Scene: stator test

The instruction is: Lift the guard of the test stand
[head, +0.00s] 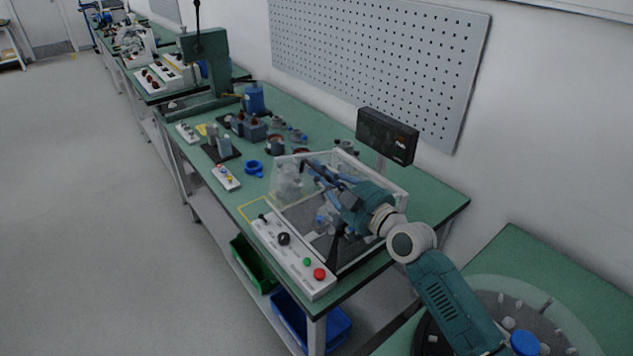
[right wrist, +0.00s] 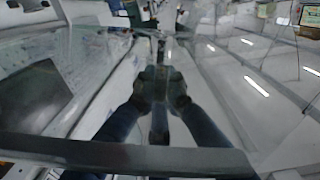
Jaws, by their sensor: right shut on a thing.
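The test stand (head: 268,236) is on the green bench, with a white control panel along its front. Its clear guard (head: 286,182) rises above the stand's dark bed, its near side tilted up. My right gripper (head: 314,168) reaches over the stand from the right and is shut on the guard. In the right wrist view the fingers (right wrist: 160,88) meet on a narrow dark part, with the guard's clear panes around them. The exact grip point is blurred. Blue and grey parts inside the stand are partly hidden behind my arm. My left gripper is not in view.
A dark display (head: 387,136) stands behind the stand. A blue ring (head: 253,168), a small button box (head: 226,178) and several motor parts lie on the bench to the left. A green press (head: 205,65) stands farther back. The pegboard (head: 375,60) wall borders the bench.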

